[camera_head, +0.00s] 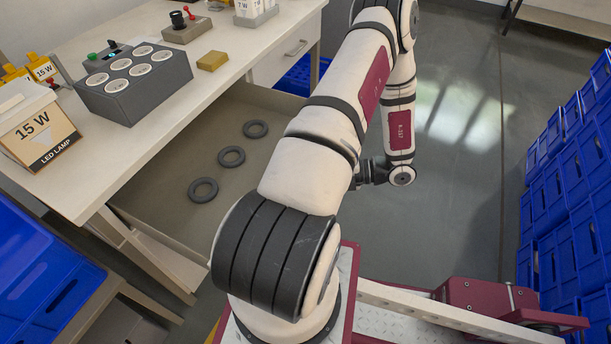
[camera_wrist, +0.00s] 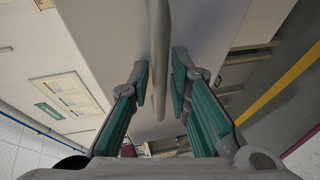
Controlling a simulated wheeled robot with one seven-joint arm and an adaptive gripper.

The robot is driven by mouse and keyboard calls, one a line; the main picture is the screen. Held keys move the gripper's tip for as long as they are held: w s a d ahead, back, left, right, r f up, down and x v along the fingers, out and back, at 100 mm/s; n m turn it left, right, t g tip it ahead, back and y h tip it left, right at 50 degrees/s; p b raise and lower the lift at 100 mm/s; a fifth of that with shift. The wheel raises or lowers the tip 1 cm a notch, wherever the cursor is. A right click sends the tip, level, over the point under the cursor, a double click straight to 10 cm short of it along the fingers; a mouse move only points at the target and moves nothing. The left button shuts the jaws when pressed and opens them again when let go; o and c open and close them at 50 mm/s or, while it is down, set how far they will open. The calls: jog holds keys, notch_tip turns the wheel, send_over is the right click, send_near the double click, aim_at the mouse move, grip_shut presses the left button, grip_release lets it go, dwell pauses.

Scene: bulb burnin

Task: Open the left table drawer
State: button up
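The left table drawer (camera_head: 160,204) is pulled out from under the white table in the head view, with its interior showing. Three dark rings (camera_head: 231,156) lie in a row inside. Its front is mostly hidden by my arm. In the wrist view, a grey bar handle (camera_wrist: 159,35) on a pale panel runs between the teal-padded fingers of my gripper (camera_wrist: 161,76). The fingers stand apart on either side of the bar, and I cannot tell if either touches it. In the head view the fingertips are hidden behind the arm.
The table (camera_head: 125,135) holds a grey bulb rack (camera_head: 137,82), an LED lamp box (camera_head: 37,130) and a yellow block (camera_head: 212,60). Another drawer with a handle (camera_head: 296,47) is closed at right. Blue crates (camera_head: 565,200) line the right side. Grey floor (camera_head: 455,190) between is clear.

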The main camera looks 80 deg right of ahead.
jog(key=shift+s, duration=0.1)
jog(key=v, duration=1.1)
jog(key=shift+s, duration=0.35)
jog(key=shift+d, duration=0.3)
